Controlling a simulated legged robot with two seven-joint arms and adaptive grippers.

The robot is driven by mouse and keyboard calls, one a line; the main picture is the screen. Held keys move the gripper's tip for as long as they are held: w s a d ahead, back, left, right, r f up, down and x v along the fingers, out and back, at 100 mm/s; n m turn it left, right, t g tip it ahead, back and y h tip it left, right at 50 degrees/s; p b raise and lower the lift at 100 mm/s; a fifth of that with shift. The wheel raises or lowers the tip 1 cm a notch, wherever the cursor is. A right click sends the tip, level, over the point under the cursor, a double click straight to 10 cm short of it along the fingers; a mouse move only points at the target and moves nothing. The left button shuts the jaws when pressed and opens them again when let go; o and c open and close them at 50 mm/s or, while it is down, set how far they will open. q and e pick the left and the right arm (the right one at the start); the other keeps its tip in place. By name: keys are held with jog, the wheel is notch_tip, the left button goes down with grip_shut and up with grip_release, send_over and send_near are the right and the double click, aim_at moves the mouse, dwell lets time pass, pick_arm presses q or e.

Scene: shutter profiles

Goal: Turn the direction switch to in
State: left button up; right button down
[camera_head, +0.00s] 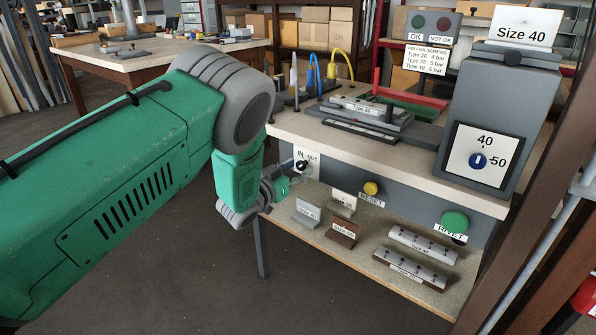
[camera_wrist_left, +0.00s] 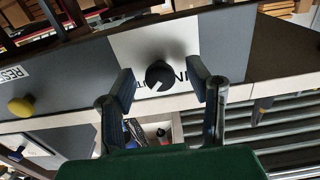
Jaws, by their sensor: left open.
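The direction switch (camera_head: 302,165) is a small black knob on a white plate marked IN and OUT, at the left end of the bench front. In the left wrist view the knob (camera_wrist_left: 161,74) shows a pale mark towards the lower left, on the side of the partly hidden OUT lettering; IN is on the right. My left gripper (camera_head: 292,181) is open in front of the plate. In the wrist view its two fingers (camera_wrist_left: 160,82) stand on either side of the knob, with gaps visible. My right gripper is in neither view.
A yellow RESET button (camera_head: 370,188) and a green RIVET button (camera_head: 454,222) sit further right on the bench front. A lower shelf (camera_head: 345,255) holds labelled blocks and profiles below the switch. A grey dial housing (camera_head: 505,110) stands on the bench at right.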

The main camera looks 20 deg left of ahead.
pick_arm(q)
grip_shut()
